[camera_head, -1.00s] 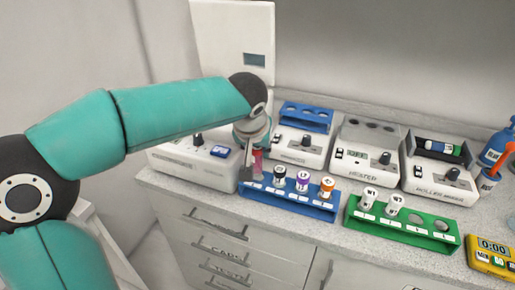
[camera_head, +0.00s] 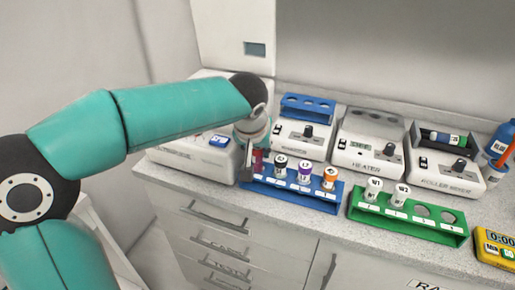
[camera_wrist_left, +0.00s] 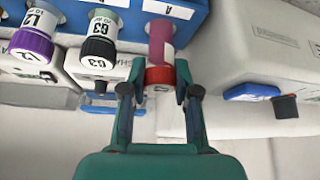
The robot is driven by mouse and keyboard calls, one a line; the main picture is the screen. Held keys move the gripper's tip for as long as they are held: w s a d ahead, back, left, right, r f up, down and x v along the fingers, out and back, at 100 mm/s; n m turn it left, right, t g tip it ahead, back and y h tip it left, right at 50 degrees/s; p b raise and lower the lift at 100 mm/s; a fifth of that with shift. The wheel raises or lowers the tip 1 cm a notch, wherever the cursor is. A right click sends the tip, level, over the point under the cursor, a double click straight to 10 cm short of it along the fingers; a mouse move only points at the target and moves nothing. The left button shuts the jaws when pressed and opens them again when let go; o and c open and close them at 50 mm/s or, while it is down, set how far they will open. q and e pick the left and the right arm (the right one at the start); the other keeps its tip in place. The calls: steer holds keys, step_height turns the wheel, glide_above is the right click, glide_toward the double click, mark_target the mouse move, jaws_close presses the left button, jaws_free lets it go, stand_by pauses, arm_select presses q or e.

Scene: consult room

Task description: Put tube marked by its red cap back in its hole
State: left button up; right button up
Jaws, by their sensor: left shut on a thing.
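The red-capped tube (camera_wrist_left: 160,52) shows in the left wrist view, with its red cap towards me and its pink body over the blue rack (camera_head: 316,206). In the head view a small part of the tube (camera_head: 258,160) shows beside the fingers. My left gripper (camera_wrist_left: 158,84) is shut on the tube near the cap. In the head view the left gripper (camera_head: 251,166) is at the rack's left end, left of the black-capped tube (camera_head: 280,166). I cannot tell whether the tube's lower end is in a hole. My right gripper is not in view.
Purple-capped (camera_head: 305,170) and orange-capped (camera_head: 330,178) tubes stand in the blue rack. A green rack (camera_head: 410,224) with two white-capped tubes stands to its right. Behind are a heater (camera_head: 366,150), a roller mixer (camera_head: 445,175) and another blue rack (camera_head: 308,104).

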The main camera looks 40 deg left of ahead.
arm_select(q)
steer(key=shift+f+b, duration=0.6)
steer(key=shift+f, duration=0.15)
steer(key=o, duration=1)
steer(key=v, duration=1.2)
steer(key=shift+a, duration=0.1)
